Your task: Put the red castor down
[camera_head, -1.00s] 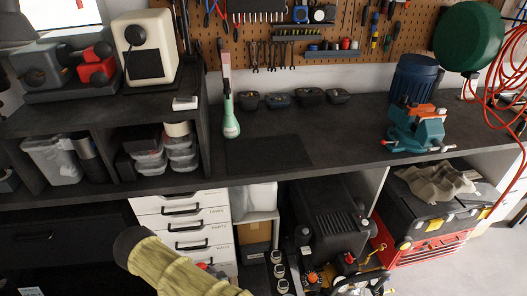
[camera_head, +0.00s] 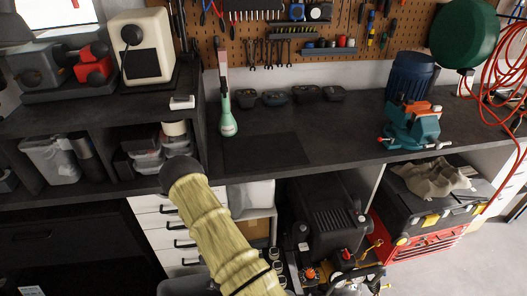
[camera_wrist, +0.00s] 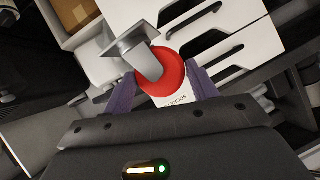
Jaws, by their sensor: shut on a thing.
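The red castor (camera_wrist: 165,77) shows in the wrist view, with a round red wheel and a grey metal fork and plate. My gripper (camera_wrist: 160,88) is shut on it, with one purple finger on each side of the wheel. The plate end points away from the gripper, up and to the left. White drawers lie beyond the castor in that view. In the head view my arm reaches up towards the bench's front edge, and the gripper and castor are hidden behind it.
The dark workbench top (camera_head: 340,133) has a clear stretch in the middle. A green-handled tool (camera_head: 228,122) stands left of it, and a teal vise (camera_head: 412,128) is to the right. Several dark cases (camera_head: 276,97) line the back. White drawers (camera_head: 150,207) are below the bench.

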